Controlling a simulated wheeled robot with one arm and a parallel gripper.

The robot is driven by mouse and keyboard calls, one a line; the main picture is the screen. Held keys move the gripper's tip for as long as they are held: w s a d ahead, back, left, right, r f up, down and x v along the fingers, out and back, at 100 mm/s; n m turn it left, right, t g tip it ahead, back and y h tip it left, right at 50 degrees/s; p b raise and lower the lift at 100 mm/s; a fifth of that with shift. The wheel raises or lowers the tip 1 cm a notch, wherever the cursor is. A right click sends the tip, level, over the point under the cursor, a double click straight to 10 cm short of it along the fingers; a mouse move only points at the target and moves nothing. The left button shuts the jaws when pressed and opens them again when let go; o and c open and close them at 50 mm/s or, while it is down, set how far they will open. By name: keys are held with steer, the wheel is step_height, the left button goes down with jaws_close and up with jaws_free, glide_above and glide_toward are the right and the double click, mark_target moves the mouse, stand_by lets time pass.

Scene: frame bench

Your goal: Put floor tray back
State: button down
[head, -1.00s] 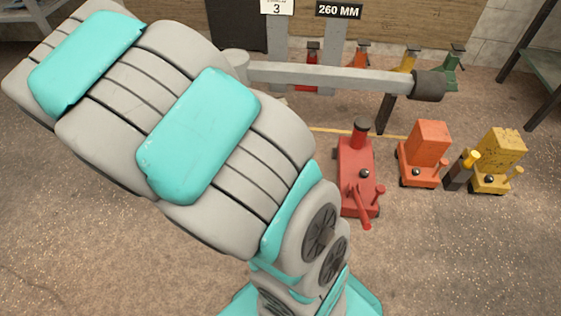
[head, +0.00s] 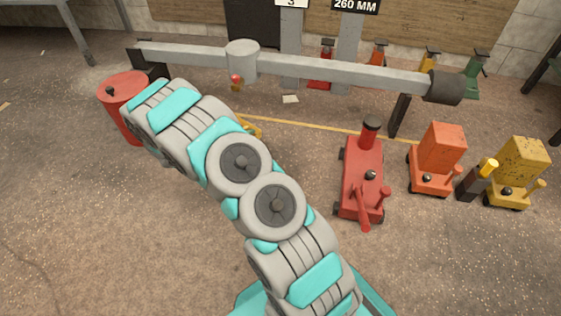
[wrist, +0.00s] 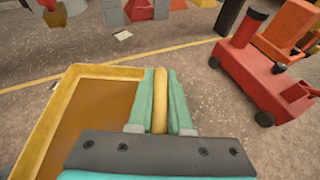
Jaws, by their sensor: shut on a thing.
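A yellow tray (wrist: 102,72) with a brown inside floor fills the lower left of the wrist view. My gripper (wrist: 160,88) is shut on its right wall, with one teal finger on each side of the rim. The near part of the tray is hidden behind my gripper. In the head view only a small yellow piece, likely the tray (head: 250,127), shows past my arm, and my gripper is hidden there. I cannot tell from these views how high the tray is above the floor.
A grey frame beam (head: 330,72) crosses the back. A red drum (head: 122,97) stands left. A red jack (head: 362,180), an orange cart (head: 440,150) and a yellow cart (head: 520,165) stand right. A yellow line (head: 310,124) crosses the floor. Front-left floor is clear.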

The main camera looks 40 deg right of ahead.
steer(key=s+d+f+m+g+b, duration=0.2)
steer(key=s+f+m+g, duration=0.2)
steer(key=s+f, duration=0.65)
steer(key=shift+w+b+x, duration=0.3)
steer(key=shift+w+x, duration=0.3)
steer(key=shift+x, duration=2.3)
steer(key=shift+w+b+x, duration=0.25)
steer(key=shift+w+x, duration=0.35)
steer(key=shift+x, duration=2.25)
steer(key=shift+w+b+x, duration=0.3)
steer(key=shift+w+x, duration=0.35)
steer(key=shift+x, duration=2.25)
steer(key=shift+d, duration=0.15)
steer(key=c, duration=0.8)
jaws_free()
steer(key=shift+c, duration=0.2)
